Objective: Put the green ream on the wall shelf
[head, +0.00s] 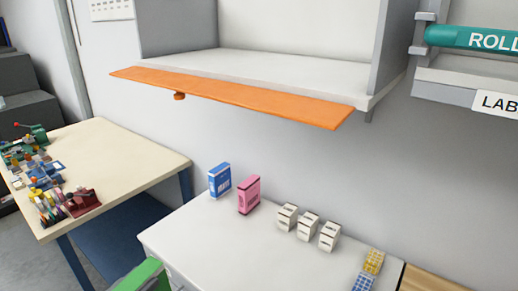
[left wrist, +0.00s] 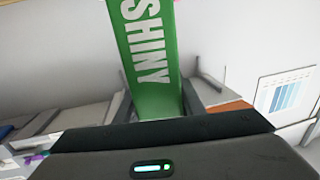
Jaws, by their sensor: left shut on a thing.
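The green ream (left wrist: 145,45), with white "SHINY" lettering, stands out between the fingers of my left gripper (left wrist: 160,105) in the left wrist view. My left gripper is shut on it. In the head view only a corner of the green ream (head: 143,276) shows at the bottom edge, low and in front of the desk; the gripper itself can hardly be made out there. The wall shelf (head: 285,64) is a pale open-fronted box above the desk. Its inner floor looks empty where visible. An orange flap (head: 235,95) with a knob hangs out along its front. My right gripper is not in view.
The white desk (head: 210,245) below holds a blue box (head: 219,180), a pink box (head: 249,195), several small white boxes (head: 308,226) and yellow and blue blocks. A cluttered cream table (head: 130,155) stands left. A teal roll (head: 470,38) is at right.

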